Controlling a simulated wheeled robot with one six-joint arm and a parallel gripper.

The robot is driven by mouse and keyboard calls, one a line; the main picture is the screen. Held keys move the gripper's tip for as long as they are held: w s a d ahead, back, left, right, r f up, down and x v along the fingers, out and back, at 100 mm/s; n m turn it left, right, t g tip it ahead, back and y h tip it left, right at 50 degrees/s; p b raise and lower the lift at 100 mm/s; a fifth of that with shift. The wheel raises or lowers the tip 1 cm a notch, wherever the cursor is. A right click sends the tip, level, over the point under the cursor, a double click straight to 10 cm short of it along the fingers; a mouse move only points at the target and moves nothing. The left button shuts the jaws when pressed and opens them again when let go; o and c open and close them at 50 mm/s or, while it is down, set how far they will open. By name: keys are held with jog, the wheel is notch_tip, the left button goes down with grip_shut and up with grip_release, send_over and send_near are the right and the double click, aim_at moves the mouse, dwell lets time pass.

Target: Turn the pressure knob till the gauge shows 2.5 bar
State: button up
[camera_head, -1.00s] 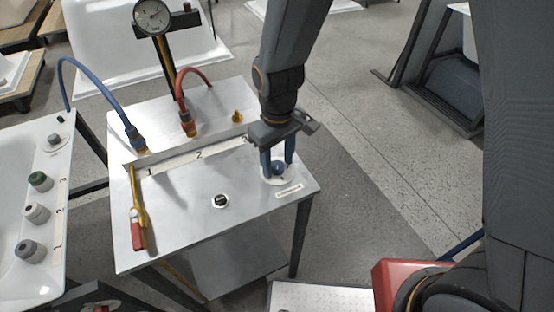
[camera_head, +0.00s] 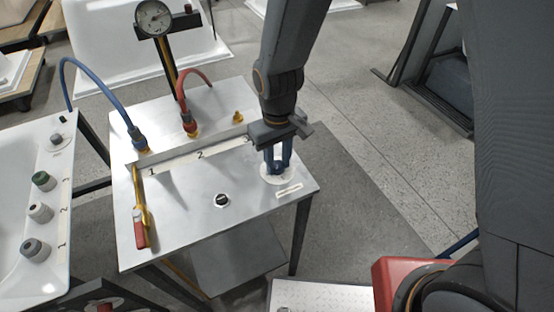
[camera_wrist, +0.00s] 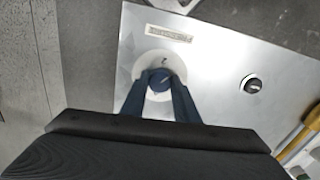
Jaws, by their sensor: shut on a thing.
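The pressure knob is a small blue knob on a white round dial plate at the table's right front corner; its top shows between my fingers in the wrist view (camera_wrist: 163,80). My gripper (camera_head: 278,168) points down over it, and its blue fingers are shut on the knob from both sides. The dial plate (camera_wrist: 150,66) shows around the fingers.
The metal table (camera_head: 180,215) carries a black knob (camera_head: 222,200), a red-handled yellow lever (camera_head: 140,225), a blue hose (camera_head: 90,70) and a red hose (camera_head: 182,90). A white panel (camera_head: 20,170) with several grey and green knobs stands at left.

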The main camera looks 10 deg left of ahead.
aim_at(278, 165)
jog(key=o, duration=1.1)
jog(key=shift+c, duration=0.2)
jog(key=shift+r, duration=0.1)
jog(key=shift+r+b, duration=0.75)
jog(key=shift+r, duration=3.05)
